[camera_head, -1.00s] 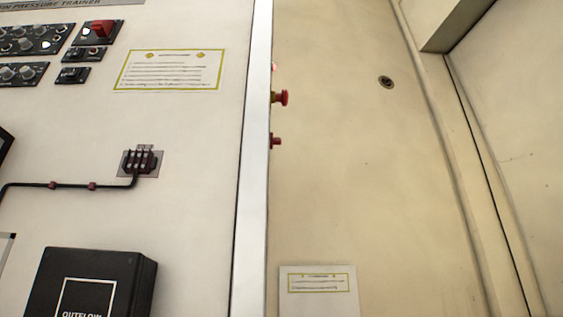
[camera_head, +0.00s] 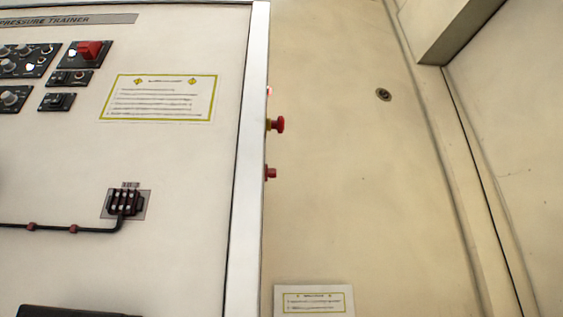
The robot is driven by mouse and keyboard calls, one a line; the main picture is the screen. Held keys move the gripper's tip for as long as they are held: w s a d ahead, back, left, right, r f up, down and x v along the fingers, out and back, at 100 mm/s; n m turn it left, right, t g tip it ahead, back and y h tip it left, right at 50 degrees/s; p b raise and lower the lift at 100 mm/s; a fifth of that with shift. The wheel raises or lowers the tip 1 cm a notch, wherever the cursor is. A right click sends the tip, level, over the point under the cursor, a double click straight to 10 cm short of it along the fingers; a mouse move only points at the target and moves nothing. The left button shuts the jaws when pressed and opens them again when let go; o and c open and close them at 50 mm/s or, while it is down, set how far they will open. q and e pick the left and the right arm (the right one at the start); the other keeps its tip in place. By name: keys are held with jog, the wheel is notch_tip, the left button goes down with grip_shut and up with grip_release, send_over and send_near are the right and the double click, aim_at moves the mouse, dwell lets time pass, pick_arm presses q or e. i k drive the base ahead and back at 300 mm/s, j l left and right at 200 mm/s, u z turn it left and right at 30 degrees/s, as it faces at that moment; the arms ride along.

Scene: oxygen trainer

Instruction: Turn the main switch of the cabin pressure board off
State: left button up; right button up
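The cabin pressure board (camera_head: 170,160) is a white upright panel filling the left of the head view, with "PRESSURE TRAINER" on a grey strip at its top. A red switch or guard (camera_head: 88,50) sits on a black plate at the upper left. Small black switch plates (camera_head: 57,101) lie below it. A red knob with a yellow collar (camera_head: 277,125) sticks out from the board's right side edge, with a smaller red knob (camera_head: 270,173) below it. I cannot tell which of these is the main switch. Neither gripper is in view.
A terminal block (camera_head: 125,202) with a black cable (camera_head: 60,227) is on the board's lower part. A yellow-framed notice (camera_head: 160,98) is above it. A beige wall (camera_head: 360,200) with a small placard (camera_head: 314,300) lies to the right. No obstacle shows before the board's side.

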aim_at(269, 172)
jog(key=z, duration=1.65)
jog(key=k+j, duration=0.1)
jog(key=k, duration=0.85)
